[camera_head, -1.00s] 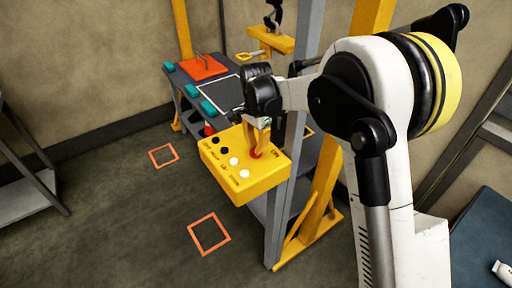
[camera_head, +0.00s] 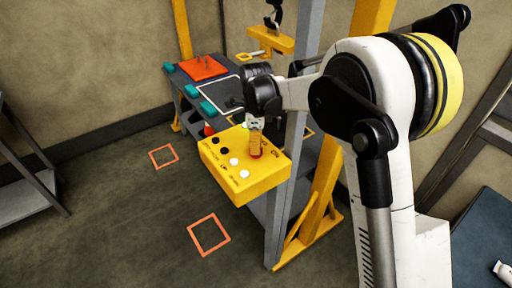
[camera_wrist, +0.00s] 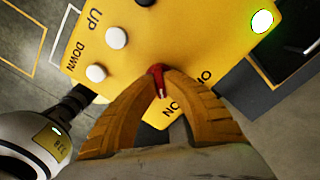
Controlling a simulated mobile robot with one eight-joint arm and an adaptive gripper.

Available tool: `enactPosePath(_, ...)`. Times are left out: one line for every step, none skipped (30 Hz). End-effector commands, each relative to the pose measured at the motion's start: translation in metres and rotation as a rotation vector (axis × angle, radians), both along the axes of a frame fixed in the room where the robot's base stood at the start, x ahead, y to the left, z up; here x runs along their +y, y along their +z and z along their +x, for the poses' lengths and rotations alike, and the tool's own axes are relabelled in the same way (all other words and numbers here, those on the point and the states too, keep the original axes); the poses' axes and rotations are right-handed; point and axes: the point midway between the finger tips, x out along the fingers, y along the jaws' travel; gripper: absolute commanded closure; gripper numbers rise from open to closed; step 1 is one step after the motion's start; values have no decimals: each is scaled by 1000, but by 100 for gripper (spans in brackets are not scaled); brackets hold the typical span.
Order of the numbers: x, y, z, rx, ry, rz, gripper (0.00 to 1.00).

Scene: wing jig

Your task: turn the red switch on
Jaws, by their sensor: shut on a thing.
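The red switch (camera_wrist: 157,82) is on a yellow control box (camera_head: 225,180), near the box's right side in the head view. In the wrist view, my gripper's yellow fingers (camera_wrist: 158,74) close around the switch from both sides. In the head view my gripper (camera_head: 255,154) reaches down onto the box, and only a little red shows at its tips. Lettering beside the switch is partly hidden by the fingers. A green lamp (camera_wrist: 262,21) on the box glows. It also shows in the head view (camera_head: 245,125).
White buttons (camera_head: 239,168) and black buttons on the box are close to my gripper. A grey post (camera_head: 283,190) and yellow frame stand just right of the box. A table with an orange plate (camera_head: 203,67) is behind. Open floor lies to the left.

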Motion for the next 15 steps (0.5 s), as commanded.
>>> enactPosePath(0, 0, 0, 1, -19, 0, 100)
enactPosePath(0, 0, 0, 1, -30, 0, 100)
enactPosePath(0, 0, 0, 1, -44, 0, 100)
enactPosePath(0, 0, 0, 1, -53, 0, 100)
enactPosePath(0, 0, 0, 1, -60, 0, 100)
enactPosePath(0, 0, 0, 1, -70, 0, 100)
enactPosePath(0, 0, 0, 1, -76, 0, 100)
enactPosePath(0, 0, 0, 1, -80, 0, 100)
enactPosePath(0, 0, 0, 1, -85, 0, 100)
enactPosePath(0, 0, 0, 1, -88, 0, 100)
enactPosePath(0, 0, 0, 1, -90, 0, 100)
enactPosePath(0, 0, 0, 1, -93, 0, 100)
enactPosePath(0, 0, 0, 1, -94, 0, 100)
enactPosePath(0, 0, 0, 1, -95, 0, 100)
enactPosePath(0, 0, 0, 1, -96, 0, 100)
